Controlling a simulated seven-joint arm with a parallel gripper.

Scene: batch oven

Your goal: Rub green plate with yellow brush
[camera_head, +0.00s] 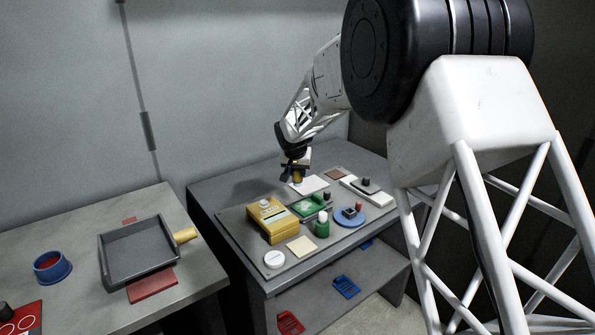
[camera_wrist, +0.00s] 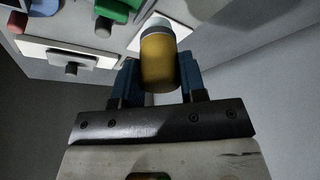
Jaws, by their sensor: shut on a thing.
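My gripper (camera_head: 296,175) is shut on the yellow brush (camera_wrist: 159,60), a yellow cylinder with a grey band and a pale far end in the wrist view. In the head view the brush (camera_head: 297,178) shows small and dark-edged between the fingers. It is over or just beside a white flat piece (camera_head: 312,184) at the back of the right table; I cannot tell whether it touches. The green plate (camera_head: 302,209) lies flat nearer the camera, between the yellow box and a green upright piece, partly hidden by things around it. My gripper is behind the plate, apart from it.
Around the plate stand a yellow box (camera_head: 267,223), a green upright piece (camera_head: 322,229), a blue round dish (camera_head: 347,219) and a white block (camera_head: 366,194). A grey tray (camera_head: 140,272) with a yellow handle sits on the left table. A gap separates the tables.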

